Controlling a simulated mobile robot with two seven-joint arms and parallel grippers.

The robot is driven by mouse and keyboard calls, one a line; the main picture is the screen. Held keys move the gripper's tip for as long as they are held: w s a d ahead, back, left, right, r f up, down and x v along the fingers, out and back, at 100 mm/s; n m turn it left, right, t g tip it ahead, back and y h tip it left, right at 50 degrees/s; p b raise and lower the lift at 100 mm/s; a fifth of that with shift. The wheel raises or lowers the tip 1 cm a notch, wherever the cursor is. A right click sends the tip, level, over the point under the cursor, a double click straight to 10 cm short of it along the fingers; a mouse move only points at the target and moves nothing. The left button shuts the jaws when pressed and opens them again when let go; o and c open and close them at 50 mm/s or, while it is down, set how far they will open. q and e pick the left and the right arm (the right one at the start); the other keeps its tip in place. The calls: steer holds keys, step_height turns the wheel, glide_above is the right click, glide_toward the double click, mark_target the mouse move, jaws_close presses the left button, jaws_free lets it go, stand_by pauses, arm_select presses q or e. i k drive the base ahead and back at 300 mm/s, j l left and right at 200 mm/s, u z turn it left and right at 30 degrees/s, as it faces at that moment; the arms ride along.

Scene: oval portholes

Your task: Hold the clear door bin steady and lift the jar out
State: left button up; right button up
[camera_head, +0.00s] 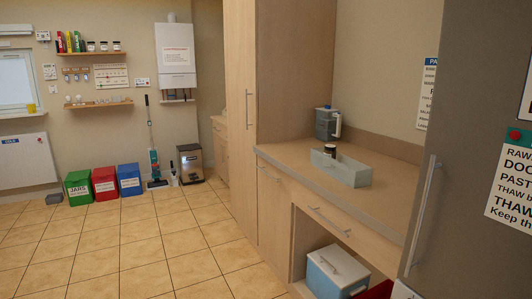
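The clear door bin (345,172) is a pale, see-through open box standing on the wooden counter, to the right of the picture's middle. The jar (330,150) is small and dark-lidded with a pale band. It stands upright inside the bin near its left half, its top showing above the rim. The jar's lower part is hidden by the bin wall. Neither of my grippers is in view.
The counter (400,205) is clear in front of the bin. A grey jug-like container (327,123) stands behind it. A tall grey door with a handle (455,170) blocks the right side. A blue-and-white cooler (337,270) sits under the counter. The tiled floor at left is open.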

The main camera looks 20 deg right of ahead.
mark_target(330, 151)
steer(key=i+z, duration=0.2)
steer(key=i, duration=0.2)
steer(key=i+j+z, duration=0.15)
steer(key=i, duration=0.25)
steer(key=i+j+z, duration=0.2)
steer(key=i, duration=0.25)
steer(key=i+j+z, duration=0.2)
steer(key=z, duration=0.25)
steer(key=i+j+z, duration=0.3)
steer(key=z, duration=0.15)
steer(key=i+j+z, duration=0.4)
steer(key=j+z, duration=0.45)
steer(key=i+l, duration=0.05)
